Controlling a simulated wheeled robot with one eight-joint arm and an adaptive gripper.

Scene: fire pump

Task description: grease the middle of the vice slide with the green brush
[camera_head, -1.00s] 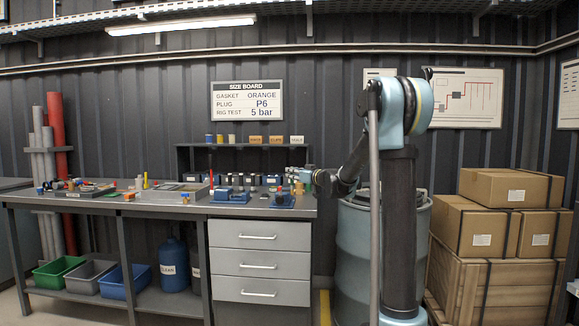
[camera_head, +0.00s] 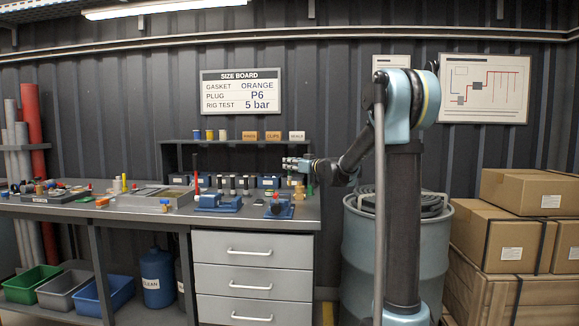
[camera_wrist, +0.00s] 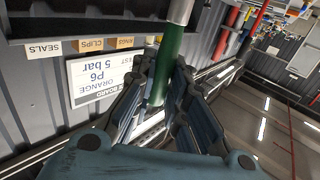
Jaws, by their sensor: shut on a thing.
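My gripper (camera_head: 297,164) is above the right end of the workbench, in front of the shelf. In the wrist view its dark fingers (camera_wrist: 158,100) are shut on the green brush (camera_wrist: 165,65). The brush has a green handle with a pale metal part at the picture's top edge; its bristles are out of view there. A little green shows below the gripper in the head view. The blue vice (camera_head: 218,203) stands on the bench, left of and below my gripper, apart from the brush. Its slide is too small to make out.
A blue fixture (camera_head: 278,209) with a brass fitting (camera_head: 299,190) stands right of the vice. Trays and small parts lie on the bench's left (camera_head: 60,193). A shelf (camera_head: 225,142) stands behind; a drum (camera_head: 355,240) and cartons (camera_head: 520,215) are at right.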

